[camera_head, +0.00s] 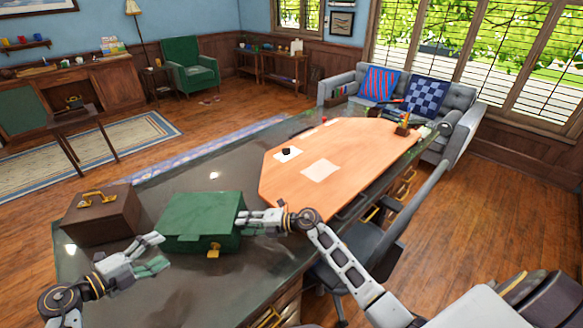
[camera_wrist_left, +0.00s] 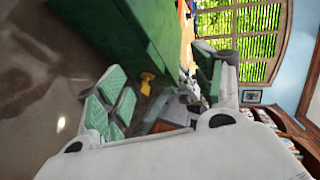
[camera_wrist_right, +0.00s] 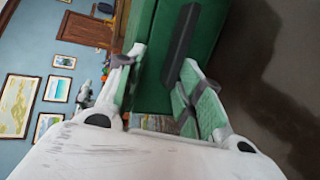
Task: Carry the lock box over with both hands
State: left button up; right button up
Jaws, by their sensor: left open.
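The green lock box (camera_head: 200,222) with a gold padlock (camera_head: 213,250) on its front sits on the dark glossy desk top. My left gripper (camera_head: 155,253) is open and empty, just off the box's left front corner. The left wrist view shows the green box wall (camera_wrist_left: 125,35) and the padlock (camera_wrist_left: 146,82) beyond the spread fingers. My right gripper (camera_head: 245,224) is at the box's right side. In the right wrist view its fingers are spread, with a dark bar-like handle (camera_wrist_right: 181,45) on the green side (camera_wrist_right: 150,60) between or just ahead of them; contact is unclear.
A brown case (camera_head: 102,218) with a gold handle stands close left of the lock box. A tan desk mat (camera_head: 345,160) with papers lies to the right. A dark chair (camera_head: 385,225) stands at the desk's near edge.

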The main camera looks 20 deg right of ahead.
pick_arm(q)
jog(key=shift+v, duration=2.8)
pick_arm(e)
jog(key=shift+r, duration=0.15)
pick_arm(q)
jog(key=shift+d, duration=0.1)
pick_arm(e)
jog(key=o, duration=0.9)
jog(key=shift+c, duration=0.2)
jog(key=shift+d, duration=0.1)
jog(key=v, duration=1.1)
jog(key=shift+s+d, duration=0.25)
pick_arm(q)
jog(key=shift+s, duration=0.2)
pick_arm(e)
jog(key=shift+s, duration=0.15)
